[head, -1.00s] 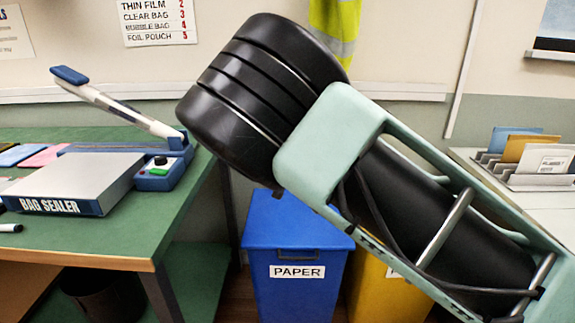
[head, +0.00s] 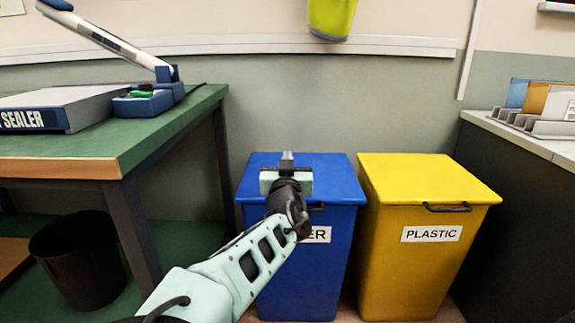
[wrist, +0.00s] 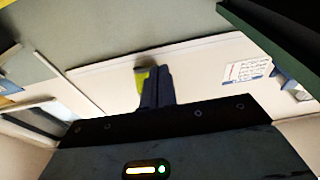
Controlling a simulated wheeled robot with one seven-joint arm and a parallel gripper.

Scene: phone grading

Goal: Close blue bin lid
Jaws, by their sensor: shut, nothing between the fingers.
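The blue bin (head: 300,280) stands on the floor with a "PAPER" label partly covered by my arm. Its blue lid (head: 338,175) lies flat across the top and looks closed. My gripper (head: 287,160) is in front of the lid in the head view, near its middle, and hides part of it. I cannot tell whether it touches the lid. In the wrist view the fingers (wrist: 156,87) are together and empty, with the wall behind them. The bin is not visible in the wrist view.
A yellow "PLASTIC" bin (head: 425,235) with its lid down stands close on the right. A green-topped table (head: 150,145) with the bag sealer (head: 70,105) is on the left, a black waste bin (head: 80,260) beneath it. A counter with a file rack (head: 545,125) stands at right.

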